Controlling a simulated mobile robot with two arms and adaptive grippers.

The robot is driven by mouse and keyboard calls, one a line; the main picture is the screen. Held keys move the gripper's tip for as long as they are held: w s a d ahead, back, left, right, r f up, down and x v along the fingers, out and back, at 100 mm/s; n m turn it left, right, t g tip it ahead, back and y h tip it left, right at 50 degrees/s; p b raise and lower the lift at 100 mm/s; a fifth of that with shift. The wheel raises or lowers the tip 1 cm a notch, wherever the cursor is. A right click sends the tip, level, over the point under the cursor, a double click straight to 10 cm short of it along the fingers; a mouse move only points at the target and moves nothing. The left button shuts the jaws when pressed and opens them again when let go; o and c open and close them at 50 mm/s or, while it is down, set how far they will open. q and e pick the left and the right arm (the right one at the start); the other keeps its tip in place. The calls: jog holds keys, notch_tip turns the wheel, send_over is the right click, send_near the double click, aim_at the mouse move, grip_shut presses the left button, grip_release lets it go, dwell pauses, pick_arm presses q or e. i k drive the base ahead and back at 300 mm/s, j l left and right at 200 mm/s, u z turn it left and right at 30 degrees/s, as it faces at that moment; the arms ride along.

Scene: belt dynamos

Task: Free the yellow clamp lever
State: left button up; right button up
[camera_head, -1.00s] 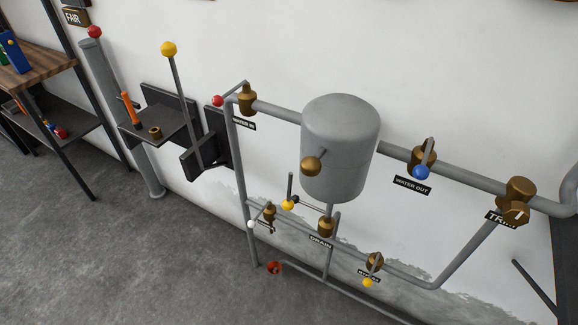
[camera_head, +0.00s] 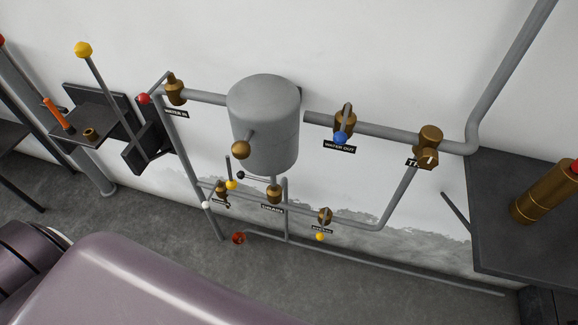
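Several levers with yellow knobs show, and I cannot tell which is the clamp lever. A long grey lever (camera_head: 110,93) with a yellow knob (camera_head: 83,50) rises tilted from a dark wall bracket (camera_head: 139,157) at the left. A small lever with a yellow ball (camera_head: 231,185) stands below the grey tank (camera_head: 263,122). Another yellow ball (camera_head: 320,237) hangs under the lower right brass valve (camera_head: 325,215). Neither gripper is in view. A smooth mauve arm link of mine fills the lower left and hides the floor there.
Pipes and brass valves run along the wall around the tank. A red-knobbed lever (camera_head: 143,98) and a blue-knobbed lever (camera_head: 340,138) sit on the upper pipe. A dark bench (camera_head: 510,188) with a brass cylinder (camera_head: 543,193) stands at the right. Floor below the pipes is clear.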

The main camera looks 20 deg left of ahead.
aim_at(231, 183)
jog(key=j+z, duration=0.8)
jog(key=z, duration=0.15)
jog(key=k+j+z, duration=0.15)
jog(key=j+z, duration=0.3)
jog(key=k+j+z, duration=0.15)
jog(key=z, duration=0.35)
jog(key=j, duration=0.1)
